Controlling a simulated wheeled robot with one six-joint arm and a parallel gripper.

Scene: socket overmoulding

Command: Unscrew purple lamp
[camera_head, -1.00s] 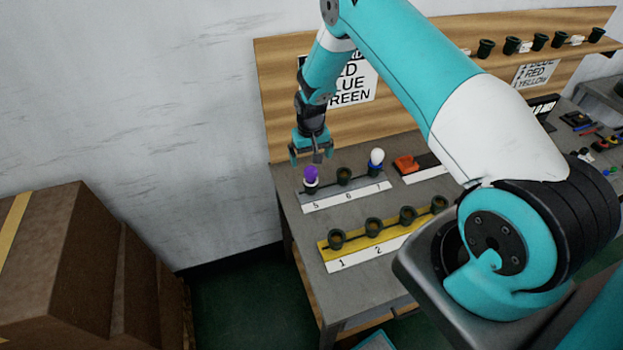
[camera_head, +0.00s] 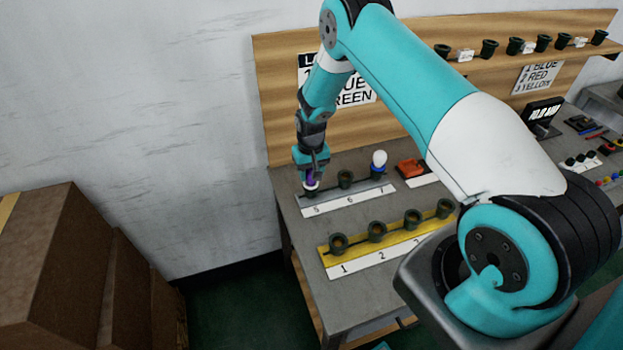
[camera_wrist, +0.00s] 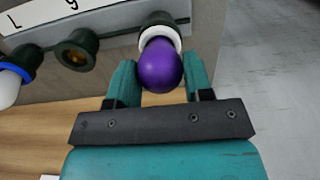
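The purple lamp (camera_wrist: 160,65) sits in a socket with a white ring (camera_wrist: 162,36) at the end of the grey strip, at position 5. My gripper (camera_wrist: 160,82) is around the lamp, with one finger on each side of it.
The grey strip (camera_head: 347,200) also has an empty middle socket (camera_head: 345,179) and a white lamp (camera_head: 379,158) in a blue-ringed socket. A yellow strip (camera_head: 360,256) with several empty sockets lies nearer. An orange-red object (camera_head: 410,168) lies to the right. The wooden backboard (camera_head: 277,110) stands behind.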

